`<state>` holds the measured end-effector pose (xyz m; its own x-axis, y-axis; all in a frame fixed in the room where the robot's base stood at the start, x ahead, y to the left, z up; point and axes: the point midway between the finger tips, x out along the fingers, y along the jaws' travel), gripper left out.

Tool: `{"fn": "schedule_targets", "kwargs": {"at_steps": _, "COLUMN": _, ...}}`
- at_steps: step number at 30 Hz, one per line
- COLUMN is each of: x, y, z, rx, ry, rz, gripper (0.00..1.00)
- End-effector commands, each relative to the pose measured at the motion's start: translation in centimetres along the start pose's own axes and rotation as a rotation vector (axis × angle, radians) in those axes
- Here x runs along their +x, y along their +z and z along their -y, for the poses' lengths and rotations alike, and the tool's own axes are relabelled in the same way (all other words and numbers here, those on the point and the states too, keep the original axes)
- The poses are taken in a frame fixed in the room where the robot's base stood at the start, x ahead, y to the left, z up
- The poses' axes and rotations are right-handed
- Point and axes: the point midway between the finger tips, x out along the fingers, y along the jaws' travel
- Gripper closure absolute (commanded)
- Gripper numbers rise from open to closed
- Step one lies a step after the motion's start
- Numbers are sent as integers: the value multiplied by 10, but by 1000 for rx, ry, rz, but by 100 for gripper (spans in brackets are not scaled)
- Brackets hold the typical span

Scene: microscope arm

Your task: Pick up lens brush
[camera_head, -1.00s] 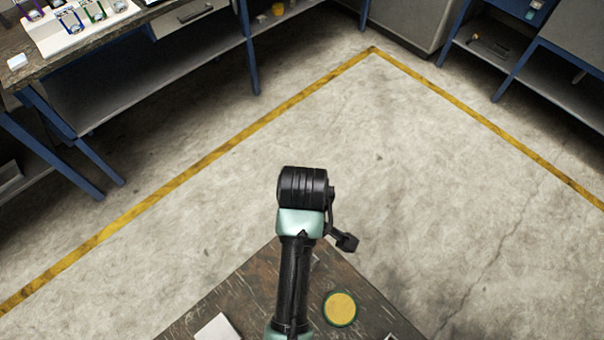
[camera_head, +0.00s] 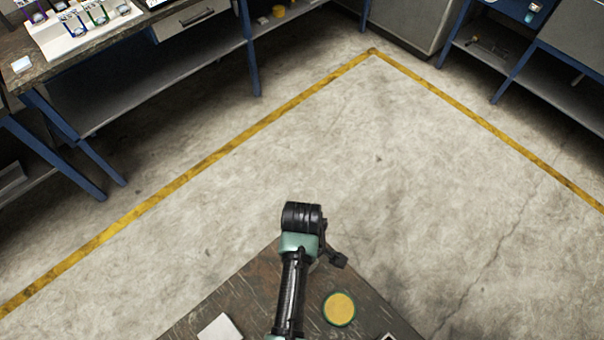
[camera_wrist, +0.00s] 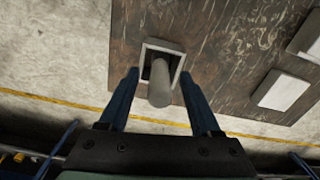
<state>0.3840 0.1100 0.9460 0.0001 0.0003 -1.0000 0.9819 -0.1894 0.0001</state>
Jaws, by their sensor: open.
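In the wrist view, a grey cylinder (camera_wrist: 160,84) stands in a pale square holder (camera_wrist: 147,53) at the edge of a dark wooden table top. It looks like the lens brush, but only its plain grey shaft shows and its bristles are not visible. My gripper (camera_wrist: 159,74) is open, with its two blue fingers on either side of the cylinder and a gap on each side. In the head view the fingers and the cylinder cannot be made out.
The worn wooden table (camera_head: 240,300) also carries a round yellow disc (camera_head: 340,309) and a white block (camera_head: 220,328). Pale flat blocks (camera_wrist: 282,90) lie right of the holder in the wrist view. Open floor (camera_head: 330,140) surrounds the table; benches stand farther off.

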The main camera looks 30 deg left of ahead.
Motion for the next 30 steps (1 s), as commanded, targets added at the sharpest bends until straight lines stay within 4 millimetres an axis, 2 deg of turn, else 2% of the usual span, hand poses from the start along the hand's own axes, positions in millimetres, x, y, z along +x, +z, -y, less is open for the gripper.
{"fn": "schedule_targets", "kwargs": {"at_steps": 2, "x": 0, "y": 0, "z": 0, "rx": 0, "ry": 0, "rz": 0, "gripper": 37}}
{"fn": "schedule_targets", "kwargs": {"at_steps": 12, "x": 0, "y": 0, "z": 0, "rx": 0, "ry": 0, "rz": 0, "gripper": 98}}
{"fn": "schedule_targets", "kwargs": {"at_steps": 24, "x": -2, "y": 0, "z": 0, "rx": 0, "ry": 0, "rz": 0, "gripper": 100}}
{"fn": "schedule_targets", "kwargs": {"at_steps": 30, "x": -23, "y": -1, "z": 0, "rx": -1, "ry": 3, "rz": -2, "gripper": 100}}
